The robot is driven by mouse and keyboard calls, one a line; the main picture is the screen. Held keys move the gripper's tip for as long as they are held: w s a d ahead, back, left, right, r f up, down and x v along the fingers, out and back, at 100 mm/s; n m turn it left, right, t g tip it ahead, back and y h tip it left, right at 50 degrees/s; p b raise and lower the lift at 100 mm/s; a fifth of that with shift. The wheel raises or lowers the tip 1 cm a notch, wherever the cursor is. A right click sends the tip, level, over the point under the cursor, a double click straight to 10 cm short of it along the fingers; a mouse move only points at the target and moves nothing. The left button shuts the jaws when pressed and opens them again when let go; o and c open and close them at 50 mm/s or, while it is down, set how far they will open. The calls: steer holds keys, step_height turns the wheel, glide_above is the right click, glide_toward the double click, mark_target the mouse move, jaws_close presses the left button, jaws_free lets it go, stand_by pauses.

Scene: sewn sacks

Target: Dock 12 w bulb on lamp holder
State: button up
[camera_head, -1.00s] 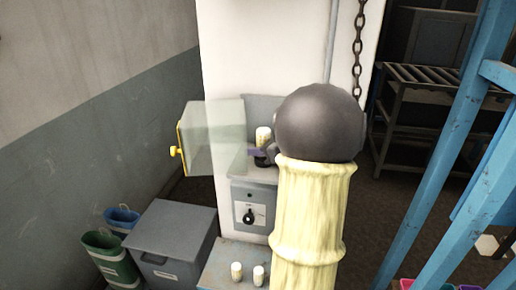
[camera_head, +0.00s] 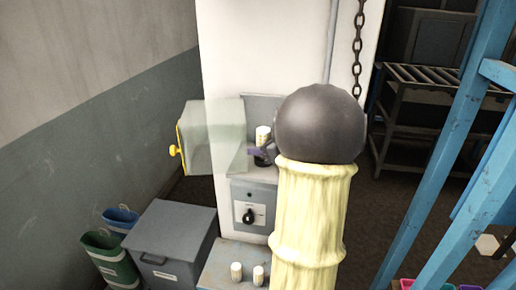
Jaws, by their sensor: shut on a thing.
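A pale, cream-coloured bulb (camera_head: 263,134) stands upright in front of the grey panel on the white pillar. My gripper (camera_head: 260,151), a small dark purple shape, is shut on its lower part. Dark parts show just under the bulb, where the lamp holder appears to be; I cannot tell holder from gripper there, nor whether the bulb is seated. My own arm, with a dark round joint and a pale yellow sleeve, hides the area to the right. Two similar pale bulbs (camera_head: 247,273) stand on the bench below.
A clear cover (camera_head: 213,135) with a yellow edge and knob (camera_head: 175,150) stands open left of the bulb. A grey box with a black rotary switch (camera_head: 248,214) is below. A grey bin (camera_head: 170,240) and green and blue bins stand lower left. A blue frame (camera_head: 435,170) rises at right.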

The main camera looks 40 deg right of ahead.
steer(key=shift+f+b, duration=0.55)
steer(key=o, duration=0.7)
steer(key=shift+s, duration=0.1)
steer(key=shift+p+v, duration=1.3)
steer(key=shift+v, duration=4.15)
